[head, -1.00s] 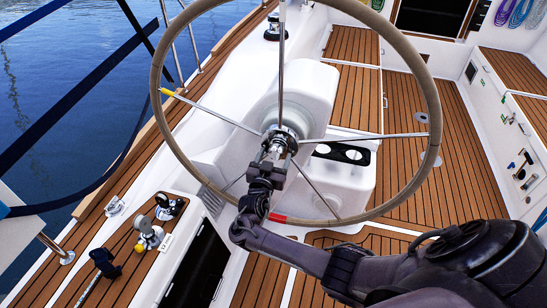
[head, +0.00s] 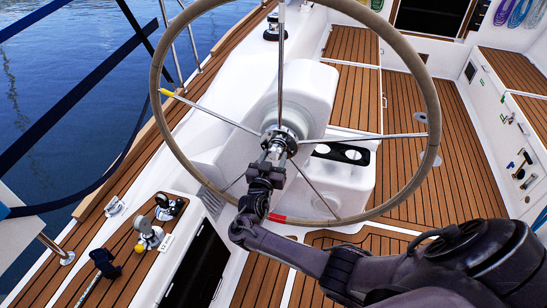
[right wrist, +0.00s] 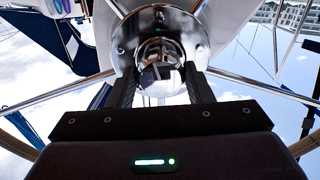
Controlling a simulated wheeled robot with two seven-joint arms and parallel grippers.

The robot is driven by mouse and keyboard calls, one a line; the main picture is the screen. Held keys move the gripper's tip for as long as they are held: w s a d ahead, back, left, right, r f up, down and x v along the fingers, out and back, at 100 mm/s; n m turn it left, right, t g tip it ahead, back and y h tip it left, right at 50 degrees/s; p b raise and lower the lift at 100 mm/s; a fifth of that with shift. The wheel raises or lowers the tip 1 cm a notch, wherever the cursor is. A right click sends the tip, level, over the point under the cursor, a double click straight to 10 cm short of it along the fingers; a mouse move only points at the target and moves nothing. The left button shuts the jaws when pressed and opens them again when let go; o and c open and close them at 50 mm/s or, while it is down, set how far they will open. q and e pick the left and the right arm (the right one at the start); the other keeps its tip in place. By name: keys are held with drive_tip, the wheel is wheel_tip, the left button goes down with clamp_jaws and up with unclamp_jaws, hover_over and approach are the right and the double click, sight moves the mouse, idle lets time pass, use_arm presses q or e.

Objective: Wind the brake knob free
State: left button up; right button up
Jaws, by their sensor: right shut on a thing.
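The steering wheel (head: 431,90) stands upright before me, its chrome spokes meeting at a round metal hub. The brake knob (right wrist: 160,62) is a shiny chrome piece at the centre of the hub, seen in the right wrist view between my fingers. My right gripper (head: 273,150) reaches to the hub in the head view and is shut on the knob. Its two dark fingers lie on either side of the knob in the right wrist view (right wrist: 158,80). The fingers partly hide the knob in the head view. My left gripper is not in view.
A white pedestal (head: 310,95) stands behind the wheel, with a cup holder (head: 341,153) on it. Chrome spokes spread around my right gripper. Teak floor (head: 440,185) lies open to the right.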

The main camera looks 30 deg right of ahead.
drive_tip(key=n+p, duration=0.1)
drive_tip(key=n, duration=0.3)
drive_tip(key=shift+r, duration=0.1)
drive_tip(key=n+p, duration=0.1)
drive_tip(key=n, duration=0.2)
drive_tip(key=shift+n, duration=0.4)
drive_tip(key=n+p, duration=0.1)
drive_tip(key=n, duration=0.3)
drive_tip(key=shift+p, duration=0.3)
drive_tip(key=n+p, duration=0.1)
drive_tip(key=n, duration=0.3)
drive_tip(key=shift+r, duration=0.1)
drive_tip(key=n+p, duration=0.1)
drive_tip(key=n, duration=0.3)
drive_tip(key=shift+n, duration=0.3)
drive_tip(key=n, duration=0.3)
drive_tip(key=shift+n, duration=0.4)
drive_tip(key=n+p, duration=0.1)
drive_tip(key=n, duration=0.3)
drive_tip(key=shift+n, duration=1.8)
